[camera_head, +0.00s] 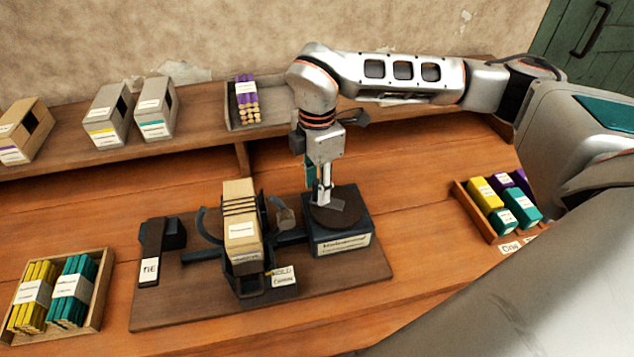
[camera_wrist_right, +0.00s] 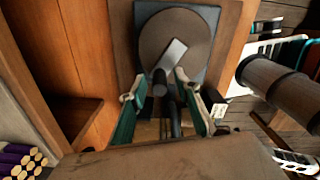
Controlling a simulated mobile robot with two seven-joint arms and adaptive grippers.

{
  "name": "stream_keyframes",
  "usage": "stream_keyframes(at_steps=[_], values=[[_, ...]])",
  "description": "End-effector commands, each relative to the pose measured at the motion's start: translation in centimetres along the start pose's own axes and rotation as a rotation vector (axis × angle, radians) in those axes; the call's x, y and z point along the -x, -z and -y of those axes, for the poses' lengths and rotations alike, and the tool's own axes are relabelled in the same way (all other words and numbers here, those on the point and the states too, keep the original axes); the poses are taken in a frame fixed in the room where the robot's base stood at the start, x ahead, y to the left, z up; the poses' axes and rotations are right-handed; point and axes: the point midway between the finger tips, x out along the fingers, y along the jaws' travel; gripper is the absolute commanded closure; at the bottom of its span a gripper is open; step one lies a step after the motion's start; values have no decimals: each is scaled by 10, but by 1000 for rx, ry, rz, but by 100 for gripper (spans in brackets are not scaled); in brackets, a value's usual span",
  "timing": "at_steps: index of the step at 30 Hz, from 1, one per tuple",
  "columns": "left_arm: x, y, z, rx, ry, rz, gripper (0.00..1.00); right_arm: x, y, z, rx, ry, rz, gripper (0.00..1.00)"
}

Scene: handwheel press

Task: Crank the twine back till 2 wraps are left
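A tan carton (camera_head: 241,235) stands in the dark press frame on the wooden board, with several dark twine wraps (camera_head: 239,204) across its upper part. Right of it is a dark box (camera_head: 343,238) topped by a round brown disc (camera_head: 352,212) with a pale metal plate. The disc (camera_wrist_right: 160,40) and plate (camera_wrist_right: 174,54) also show in the right wrist view. My right gripper (camera_head: 323,197) points down over the disc. In the wrist view its fingers (camera_wrist_right: 158,88) are apart, with a dark knob (camera_wrist_right: 160,80) between them; contact cannot be told. My left gripper is out of view.
A dark device labelled TIE (camera_head: 151,255) stands at the board's left. A tray of yellow and teal sticks (camera_head: 100,290) is at front left, and a tray of coloured boxes (camera_head: 480,220) at right. Cartons (camera_head: 108,115) and a purple-stick tray (camera_head: 232,118) stand on the back shelf.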

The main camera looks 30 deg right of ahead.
Motion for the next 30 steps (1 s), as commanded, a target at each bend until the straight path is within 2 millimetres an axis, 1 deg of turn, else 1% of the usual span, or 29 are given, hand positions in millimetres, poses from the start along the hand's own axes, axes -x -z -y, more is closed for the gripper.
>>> stream_keyframes(at_steps=[8,9,11,12,23,30], values=[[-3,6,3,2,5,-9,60,-2,0,0,1,0,-1,68],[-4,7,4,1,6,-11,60,-2,0,0,1,0,-1,79],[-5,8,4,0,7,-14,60,-2,0,0,1,0,-1,94],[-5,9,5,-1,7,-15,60,-2,0,0,1,0,-1,100],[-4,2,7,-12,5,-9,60,-2,1,1,28,-1,-1,100],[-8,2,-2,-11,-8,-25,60,-3,5,5,149,-1,-1,100]])
